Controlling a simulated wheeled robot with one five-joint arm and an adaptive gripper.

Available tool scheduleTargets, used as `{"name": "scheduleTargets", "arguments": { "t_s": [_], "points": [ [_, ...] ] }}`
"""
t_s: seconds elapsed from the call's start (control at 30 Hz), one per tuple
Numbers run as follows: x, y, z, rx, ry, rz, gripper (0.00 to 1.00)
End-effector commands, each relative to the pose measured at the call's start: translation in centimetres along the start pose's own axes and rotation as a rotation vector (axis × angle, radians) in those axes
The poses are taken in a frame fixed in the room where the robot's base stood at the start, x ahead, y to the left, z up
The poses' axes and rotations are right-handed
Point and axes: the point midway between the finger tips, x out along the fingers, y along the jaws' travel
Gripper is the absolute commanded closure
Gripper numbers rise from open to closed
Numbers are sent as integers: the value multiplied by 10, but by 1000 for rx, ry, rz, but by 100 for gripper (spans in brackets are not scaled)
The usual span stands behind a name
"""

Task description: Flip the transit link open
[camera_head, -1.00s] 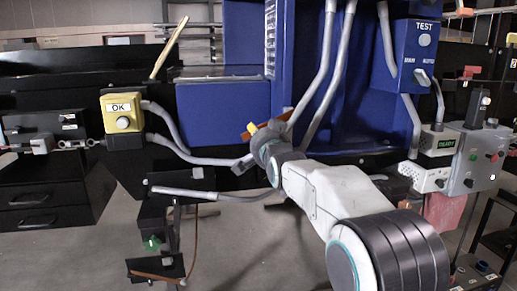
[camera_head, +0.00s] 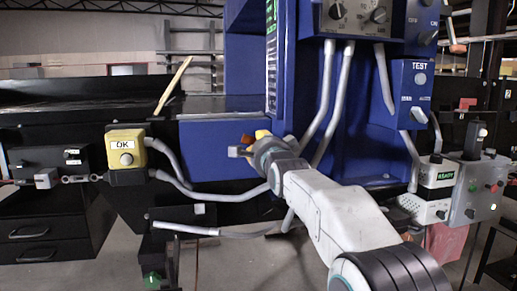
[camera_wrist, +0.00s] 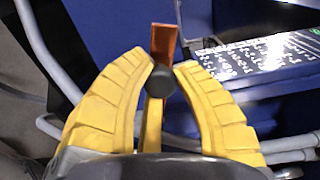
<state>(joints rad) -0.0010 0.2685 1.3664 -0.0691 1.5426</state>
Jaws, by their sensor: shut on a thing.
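An orange strip (camera_wrist: 164,42), likely the transit link, stands out near the top middle of the wrist view. A dark round knob (camera_wrist: 160,84) is at its lower end. My gripper (camera_wrist: 162,70) has its yellow fingers closed around the knob, with a third finger below it. In the head view my gripper (camera_head: 252,143) is in front of the blue machine panel, left of the blue column. The strip cannot be made out clearly there. Its hinge or far end is hidden.
A blue TEST box (camera_head: 412,85) and a grey control box (camera_head: 470,200) are to the right. Grey conduits (camera_head: 325,95) run close to my arm. A pale yellow stick (camera_head: 172,86) leans behind the panel.

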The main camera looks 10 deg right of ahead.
Motion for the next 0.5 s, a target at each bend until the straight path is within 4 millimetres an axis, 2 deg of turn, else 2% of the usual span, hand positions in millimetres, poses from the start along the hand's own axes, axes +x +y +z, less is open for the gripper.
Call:
{"name": "scheduleTargets", "arguments": {
  "t_s": [0.5],
  "points": [
    [0, -2, -5, 45, 8, 4, 100]
  ]
}}
